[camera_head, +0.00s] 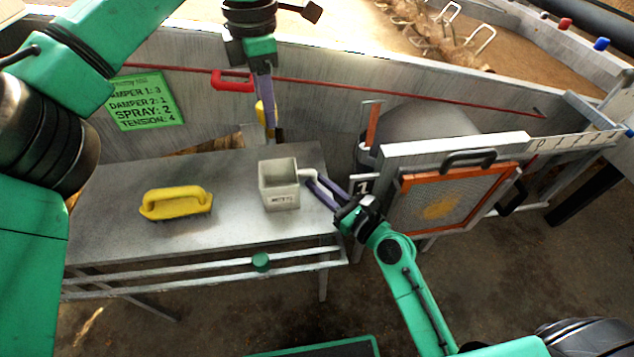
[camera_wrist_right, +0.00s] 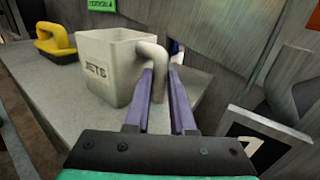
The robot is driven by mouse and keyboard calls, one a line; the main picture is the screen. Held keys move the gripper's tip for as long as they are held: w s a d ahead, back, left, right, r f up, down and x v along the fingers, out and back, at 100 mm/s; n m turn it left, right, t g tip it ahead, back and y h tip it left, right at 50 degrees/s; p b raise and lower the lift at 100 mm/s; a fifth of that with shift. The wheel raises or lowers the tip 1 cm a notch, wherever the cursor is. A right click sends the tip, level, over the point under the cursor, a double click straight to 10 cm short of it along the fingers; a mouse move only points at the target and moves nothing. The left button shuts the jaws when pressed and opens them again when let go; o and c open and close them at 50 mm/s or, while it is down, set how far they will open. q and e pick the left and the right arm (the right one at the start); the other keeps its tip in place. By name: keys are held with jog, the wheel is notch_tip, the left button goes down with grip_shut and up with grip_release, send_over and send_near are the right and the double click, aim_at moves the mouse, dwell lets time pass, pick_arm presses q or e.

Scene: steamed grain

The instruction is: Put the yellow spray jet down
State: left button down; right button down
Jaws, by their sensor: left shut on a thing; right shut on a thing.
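My left gripper (camera_head: 267,122) reaches down from the top of the head view, above the back edge of the metal table. It is shut on a small yellow piece (camera_head: 260,113), probably the spray jet, which is mostly hidden by the purple fingers. My right gripper (camera_head: 312,184) is shut on the handle of a square whitish cup (camera_head: 279,195) labelled for jets. The cup stands upright at the table's right end. In the right wrist view the fingers (camera_wrist_right: 160,100) close around the cup's handle, and the cup (camera_wrist_right: 108,70) is to their left.
A yellow-handled block (camera_head: 175,203) lies on the table (camera_head: 225,230) at left. A red handle (camera_head: 232,80) and a green sign (camera_head: 146,101) are on the wall behind. An orange-framed mesh screen (camera_head: 440,197) stands right of the table. Bare tabletop lies between block and cup.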

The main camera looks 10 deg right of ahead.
pick_arm(q)
notch_tip(320, 180, down, 8)
jog(key=m, duration=0.3)
send_near(275, 176)
jog(key=s+f, duration=0.2)
jog(key=f, duration=0.1)
jog(key=s+f, duration=0.1)
jog(key=f, duration=0.1)
jog(key=shift+s+d+f, duration=0.1)
jog(key=shift+s+f, duration=0.1)
jog(key=shift+s, duration=0.2)
jog(key=shift+f, duration=0.15)
jog(key=c, duration=0.8)
grip_release()
jog(key=shift+o, duration=0.2)
notch_tip(275, 176, up, 12)
jog(key=shift+r, duration=0.2)
